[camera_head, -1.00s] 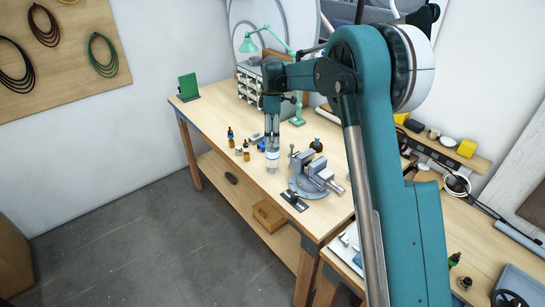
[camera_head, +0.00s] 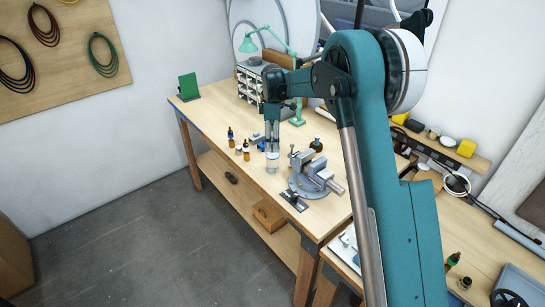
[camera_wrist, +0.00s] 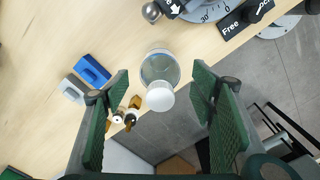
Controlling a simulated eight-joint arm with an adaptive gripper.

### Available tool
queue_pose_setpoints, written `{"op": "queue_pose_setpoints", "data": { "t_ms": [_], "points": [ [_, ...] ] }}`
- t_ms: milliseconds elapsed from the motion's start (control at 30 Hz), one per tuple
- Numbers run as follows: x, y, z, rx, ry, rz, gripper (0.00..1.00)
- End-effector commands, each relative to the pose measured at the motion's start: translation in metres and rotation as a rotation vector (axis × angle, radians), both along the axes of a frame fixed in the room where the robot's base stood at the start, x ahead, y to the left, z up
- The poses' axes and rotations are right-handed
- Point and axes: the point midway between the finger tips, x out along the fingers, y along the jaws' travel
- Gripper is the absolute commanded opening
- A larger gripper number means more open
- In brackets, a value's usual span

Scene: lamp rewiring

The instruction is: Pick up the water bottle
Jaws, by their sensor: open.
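The water bottle (camera_head: 272,161) is clear with a white cap. It stands upright near the front edge of the wooden workbench, left of the vise. My gripper (camera_head: 272,143) points down just above it in the head view. In the wrist view the bottle (camera_wrist: 160,77) shows from above, between the two green finger pads and a little beyond them. The gripper (camera_wrist: 163,98) is open, and a gap shows on each side of the bottle. Whether the fingertips have come down beside the cap is hard to tell.
The grey vise (camera_head: 311,175) stands right of the bottle. Small amber bottles (camera_head: 246,150) and a blue block (camera_wrist: 92,70) with a grey block (camera_wrist: 72,88) stand to the left. A green lamp (camera_head: 297,115) is behind. Bare bench top (camera_head: 205,112) lies further left.

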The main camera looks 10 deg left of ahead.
Motion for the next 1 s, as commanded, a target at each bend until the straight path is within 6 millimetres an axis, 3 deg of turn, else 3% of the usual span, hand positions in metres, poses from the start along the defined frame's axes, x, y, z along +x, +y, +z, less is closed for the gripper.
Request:
{"op": "queue_pose_setpoints", "data": {
  "t_ms": [500,1000],
  "points": [
    [0.000,0.000,-0.047,0.000,0.000,0.000,0.56],
    [0.000,0.000,-0.049,0.000,0.000,0.000,0.56]
  ]
}}
